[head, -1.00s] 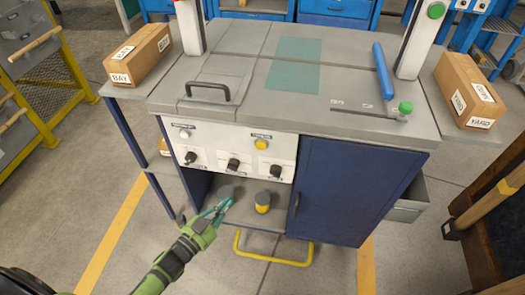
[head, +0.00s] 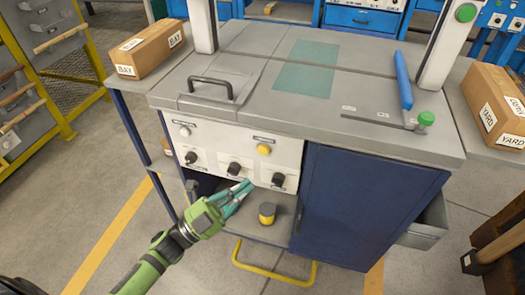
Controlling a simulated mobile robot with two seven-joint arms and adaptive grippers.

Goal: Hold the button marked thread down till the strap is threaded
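A white control panel (head: 225,150) on the bench front carries a white button (head: 185,131) at upper left and a yellow button (head: 264,149) at upper right. Each has a small label above it, too small to read, so I cannot tell which is marked thread. Several black knobs, such as the middle one (head: 234,168), sit below. My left gripper (head: 249,185) has its teal fingers brought together at the tips and holds nothing visible. It is in front of the panel's lower edge, below the yellow button and apart from it. No strap is discernible. My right gripper is out of view.
A yellow-and-grey object (head: 267,213) stands on the open shelf under the panel. A yellow rail (head: 275,273) juts out low in front. A blue cabinet door (head: 358,210) is to the right. Cardboard boxes stand left (head: 148,50) and right (head: 495,105) of the bench.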

